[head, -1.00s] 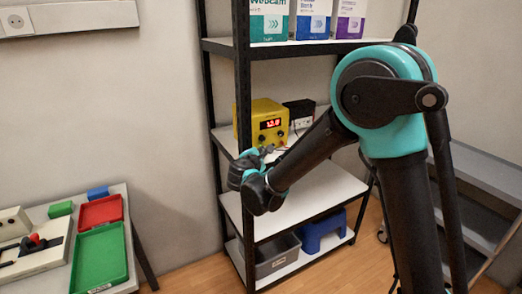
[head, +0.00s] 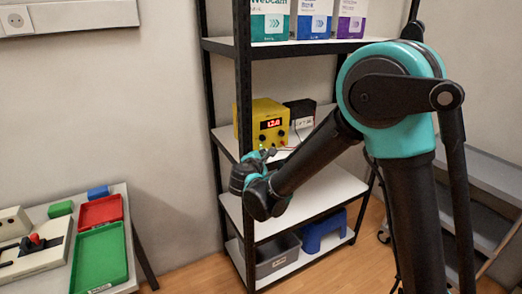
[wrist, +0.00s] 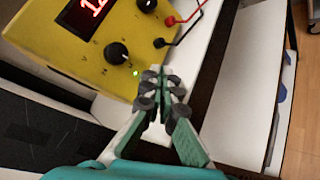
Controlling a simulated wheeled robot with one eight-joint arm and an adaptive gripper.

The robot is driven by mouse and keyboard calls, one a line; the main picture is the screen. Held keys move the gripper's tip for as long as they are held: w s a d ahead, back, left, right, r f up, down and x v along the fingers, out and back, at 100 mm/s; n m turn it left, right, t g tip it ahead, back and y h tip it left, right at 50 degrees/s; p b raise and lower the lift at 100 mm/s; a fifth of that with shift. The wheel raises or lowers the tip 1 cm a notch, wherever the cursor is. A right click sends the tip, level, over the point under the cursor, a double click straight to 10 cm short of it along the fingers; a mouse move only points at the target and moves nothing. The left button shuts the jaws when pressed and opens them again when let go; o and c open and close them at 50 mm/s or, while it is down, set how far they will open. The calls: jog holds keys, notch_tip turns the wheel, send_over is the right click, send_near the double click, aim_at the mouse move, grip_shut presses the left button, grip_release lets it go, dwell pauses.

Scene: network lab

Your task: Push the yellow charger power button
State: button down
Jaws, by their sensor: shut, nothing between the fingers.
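The yellow charger (head: 264,122) stands on the middle shelf with a lit red display. In the wrist view its front face (wrist: 80,58) fills the upper left, with black knobs, red and black leads and a small green light (wrist: 136,72). My gripper (wrist: 162,76) is shut and empty, its tips close to the lower front corner beside the green light. I cannot tell whether they touch the charger. In the head view my gripper (head: 268,153) is low in front of the charger. I cannot clearly make out the power button; the fingertips may hide it.
A black box (head: 300,110) stands right of the charger, with leads nearby. The shelf rack's black front post (head: 243,120) is close to the charger's left. Boxes (head: 311,20) sit on the shelf above. A side table with red (head: 100,211) and green trays is at left.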

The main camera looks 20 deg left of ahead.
jog(key=s+d, duration=0.3)
jog(key=shift+d, duration=0.2)
dwell(0.4)
jog(key=d+f+m+g+h, duration=0.15)
jog(key=d+m, duration=0.25)
jog(key=d, duration=0.6)
jog(key=w+d+f+m+g+h, duration=0.1)
jog(key=d+f+m+g, duration=0.2)
jog(key=d, duration=0.8)
jog(key=d+f+m+g+h, duration=0.15)
jog(key=d+m, duration=0.35)
jog(key=d, duration=0.5)
jog(key=s+d+f+m+g+y, duration=0.1)
jog(key=s+d+f+m+g, duration=0.1)
jog(key=s+d+m, duration=0.4)
jog(key=s+d+f+m+g+y, duration=0.1)
jog(key=s+d+f+m+g, duration=0.2)
jog(key=s, duration=0.8)
jog(key=d+f+m, duration=0.2)
jog(key=d+m, duration=0.2)
jog(key=shift+d, duration=0.35)
